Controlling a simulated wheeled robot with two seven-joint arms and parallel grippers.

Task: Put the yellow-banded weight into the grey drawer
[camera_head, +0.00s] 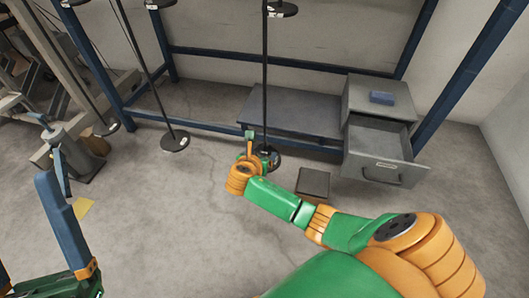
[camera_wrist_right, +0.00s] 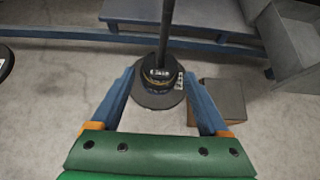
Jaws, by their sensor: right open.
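In the right wrist view a dark weight (camera_wrist_right: 160,76) with a thin yellowish band sits low on a black pole, above a round black base. In the head view this weight (camera_head: 271,155) is mostly hidden by my right gripper (camera_head: 263,154). My right gripper is open, its two blue fingers on either side of the weight in the wrist picture; contact cannot be told. The grey drawer (camera_head: 384,163) is pulled out of its cabinet at the right. My left gripper (camera_head: 45,182) is partly in view at the lower left, away from these things.
A dark box (camera_head: 313,183) stands on the floor between pole and drawer. A grey bench (camera_head: 290,112) and blue frame stand behind. A blue block (camera_head: 381,97) lies on the cabinet. Another pole with a black base (camera_head: 174,141) stands left. Floor in front is clear.

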